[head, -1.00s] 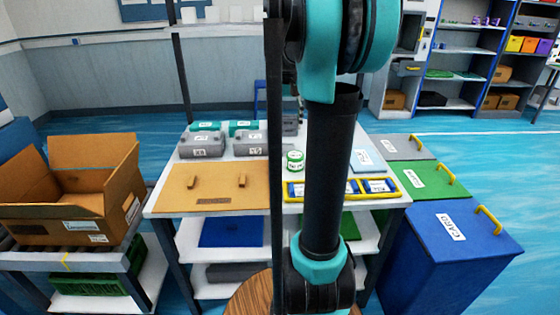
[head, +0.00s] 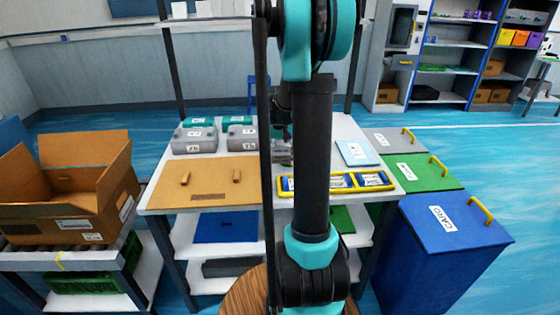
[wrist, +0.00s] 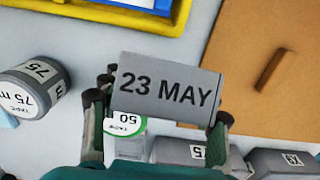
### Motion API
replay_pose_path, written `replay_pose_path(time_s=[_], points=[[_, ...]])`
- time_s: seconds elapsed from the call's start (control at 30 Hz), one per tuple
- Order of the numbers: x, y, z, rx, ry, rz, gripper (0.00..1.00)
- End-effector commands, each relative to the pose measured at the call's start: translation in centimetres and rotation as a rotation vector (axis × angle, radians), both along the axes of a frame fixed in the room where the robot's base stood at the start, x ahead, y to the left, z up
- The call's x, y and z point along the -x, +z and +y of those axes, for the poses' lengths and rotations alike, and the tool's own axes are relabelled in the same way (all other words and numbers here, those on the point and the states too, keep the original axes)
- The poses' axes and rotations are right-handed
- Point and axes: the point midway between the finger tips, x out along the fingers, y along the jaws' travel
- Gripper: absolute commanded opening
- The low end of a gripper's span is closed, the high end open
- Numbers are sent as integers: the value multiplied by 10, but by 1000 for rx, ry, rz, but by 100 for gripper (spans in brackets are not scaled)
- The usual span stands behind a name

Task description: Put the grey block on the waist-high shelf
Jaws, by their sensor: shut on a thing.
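The grey block (wrist: 168,84), marked "23 MAY", is between the fingers of my gripper (wrist: 160,106) in the wrist view. The fingers are shut on it, and it appears above the bench top. In the head view my gripper (head: 284,128) is partly hidden behind my own arm, over the bench (head: 345,130). The bench has lower shelves, including a white one (head: 184,243). A shelving unit (head: 443,88) stands at the back right with several levels. I cannot tell which level is the waist-high shelf.
A yellow-edged tray (head: 338,182) and a brown board (head: 207,180) lie on the bench. Grey cases (head: 194,140) stand behind the board. A grey tape roll (wrist: 32,88) is beside the block in the wrist view. Lidded bins (head: 445,238) stand right; an open carton (head: 65,189) is left.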

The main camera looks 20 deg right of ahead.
Motion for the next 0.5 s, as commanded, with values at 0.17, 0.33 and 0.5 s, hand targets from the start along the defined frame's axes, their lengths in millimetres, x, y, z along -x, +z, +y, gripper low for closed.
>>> replay_pose_path(time_s=[0.17,0.33,0.5], points=[[-1,-7,0,1,1,-2,2],[-1,-6,0,0,0,-1,2],[-1,-10,0,0,0,-1,2]])
